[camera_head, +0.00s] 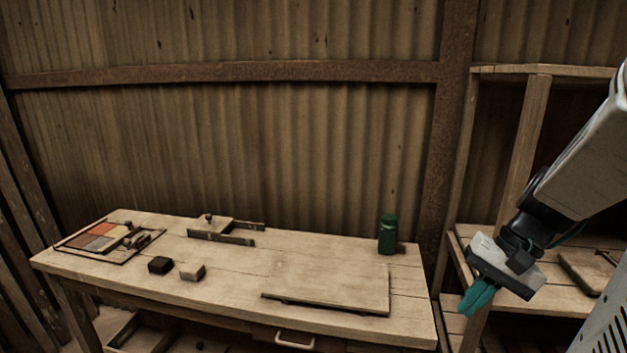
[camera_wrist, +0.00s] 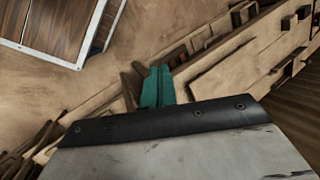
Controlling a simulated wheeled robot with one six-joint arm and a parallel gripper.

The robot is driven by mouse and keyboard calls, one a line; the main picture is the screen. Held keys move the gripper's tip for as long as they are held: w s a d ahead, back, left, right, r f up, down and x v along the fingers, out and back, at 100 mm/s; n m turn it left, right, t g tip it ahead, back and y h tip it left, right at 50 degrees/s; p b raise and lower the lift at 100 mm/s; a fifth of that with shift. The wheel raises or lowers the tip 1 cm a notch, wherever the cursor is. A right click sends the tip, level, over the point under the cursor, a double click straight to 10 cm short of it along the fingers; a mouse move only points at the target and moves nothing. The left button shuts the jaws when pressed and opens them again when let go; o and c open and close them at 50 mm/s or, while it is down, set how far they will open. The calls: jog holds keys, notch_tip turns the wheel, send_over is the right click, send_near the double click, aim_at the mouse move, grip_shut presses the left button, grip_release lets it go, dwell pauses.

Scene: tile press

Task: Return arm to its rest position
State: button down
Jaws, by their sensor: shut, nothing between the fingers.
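My gripper (camera_head: 477,297) hangs from my arm at the right of the head view, with teal fingers pointing down. It is to the right of the wooden workbench, in front of a wooden shelf unit, and touches nothing that I can see. In the wrist view the teal fingers (camera_wrist: 158,86) are together with nothing between them.
The workbench (camera_head: 340,258) holds a tray of coloured tiles (camera_head: 62,244), a dark block (camera_head: 160,265), a pale block (camera_head: 192,271), a wooden jig (camera_head: 222,236), a flat board (camera_head: 328,290) and a green bottle (camera_head: 388,235). The shelf unit (camera_head: 532,130) stands right of it.

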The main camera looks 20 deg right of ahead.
jog(key=s+a+r+n+h, duration=0.1)
jog(key=a+r+n+h, duration=0.1)
jog(key=a, duration=0.5)
jog(key=s+a+r+n+h, duration=0.2)
jog(key=a+r+n, duration=0.2)
jog(key=a+n, duration=0.3)
jog(key=shift+a+h, duration=0.4)
jog(key=shift+a, duration=0.2)
